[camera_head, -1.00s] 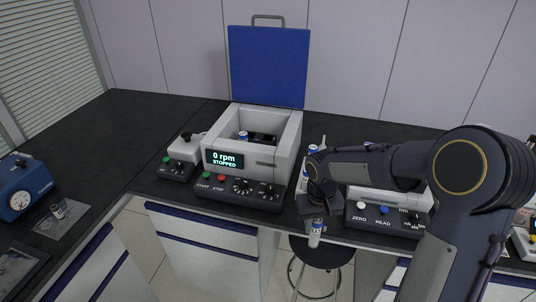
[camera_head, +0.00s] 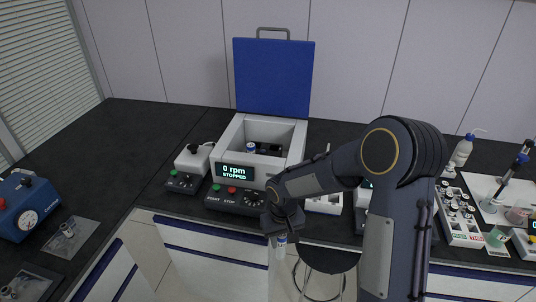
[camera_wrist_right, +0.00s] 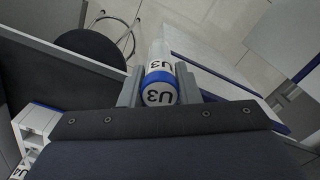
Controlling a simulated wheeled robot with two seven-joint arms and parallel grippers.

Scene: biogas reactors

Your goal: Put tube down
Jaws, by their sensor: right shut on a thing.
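My right gripper (camera_head: 282,234) is shut on a tube with a blue-banded white cap marked U3. The tube (camera_head: 281,249) hangs roughly upright in front of the bench's front edge, clear of any surface. In the right wrist view the tube's cap (camera_wrist_right: 160,88) sits between the two fingers (camera_wrist_right: 160,86), with its body pointing away over the floor. Another blue-capped tube (camera_head: 251,147) stands inside the open centrifuge (camera_head: 233,150). A white rack (camera_head: 325,204) stands on the bench right of my gripper, partly hidden by my arm. My left gripper is not in view.
The centrifuge's blue lid (camera_head: 273,78) is up and its display reads 0 rpm, stopped. A blue device (camera_head: 25,205) stands at the left. A white rack of small vials (camera_head: 462,228) and a wash bottle (camera_head: 463,150) are at the right. A dark stool (camera_head: 328,259) is below.

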